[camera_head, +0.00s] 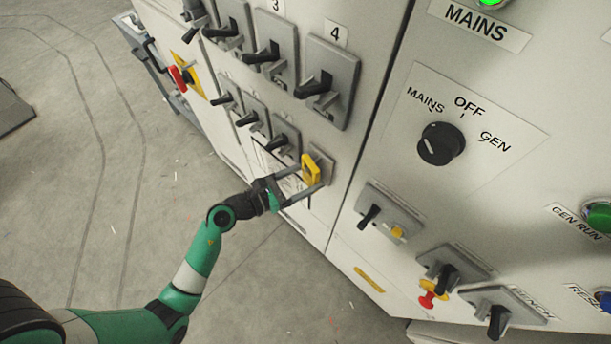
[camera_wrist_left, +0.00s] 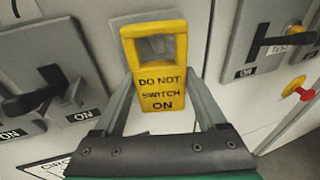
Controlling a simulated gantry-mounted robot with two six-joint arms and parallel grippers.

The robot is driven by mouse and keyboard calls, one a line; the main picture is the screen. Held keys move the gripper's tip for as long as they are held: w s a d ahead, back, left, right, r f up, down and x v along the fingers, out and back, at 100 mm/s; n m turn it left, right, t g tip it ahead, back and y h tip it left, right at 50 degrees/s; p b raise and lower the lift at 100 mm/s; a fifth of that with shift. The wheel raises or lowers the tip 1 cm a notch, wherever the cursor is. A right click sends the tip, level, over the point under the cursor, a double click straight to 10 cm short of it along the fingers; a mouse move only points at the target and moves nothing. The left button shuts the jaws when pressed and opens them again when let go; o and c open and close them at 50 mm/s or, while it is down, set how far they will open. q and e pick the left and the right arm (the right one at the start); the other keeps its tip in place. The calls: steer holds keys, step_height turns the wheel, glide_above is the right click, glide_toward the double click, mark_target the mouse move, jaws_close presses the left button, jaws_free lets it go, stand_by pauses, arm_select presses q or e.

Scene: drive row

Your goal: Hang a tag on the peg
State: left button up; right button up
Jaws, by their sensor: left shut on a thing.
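A yellow tag (camera_head: 311,170) hangs upright in front of a small grey plate (camera_head: 326,160) on the left cabinet. In the left wrist view the tag (camera_wrist_left: 161,88) reads "DO NOT SWITCH ON" and has a window in its upper part. Grey shows through that window. The peg itself is not clearly visible, and I cannot tell whether the tag is around it. My left gripper (camera_head: 306,184) is shut on the tag, with one finger at each side, also seen in the left wrist view (camera_wrist_left: 163,98). My right gripper is not in view.
Black-handled switches (camera_head: 283,143) stick out left of the plate, with larger ones (camera_head: 318,86) above. A rotary knob (camera_head: 441,144) and lower switches (camera_head: 382,213) are on the right cabinet. A red-and-yellow part (camera_head: 428,299) sits low there.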

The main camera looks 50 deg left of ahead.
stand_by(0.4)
arm_select(q)
steer(key=o, duration=1.3)
steer(key=shift+c, duration=0.2)
steer(key=v, duration=1.1)
steer(key=shift+s+p, duration=0.3)
steer(key=shift+s, duration=0.05)
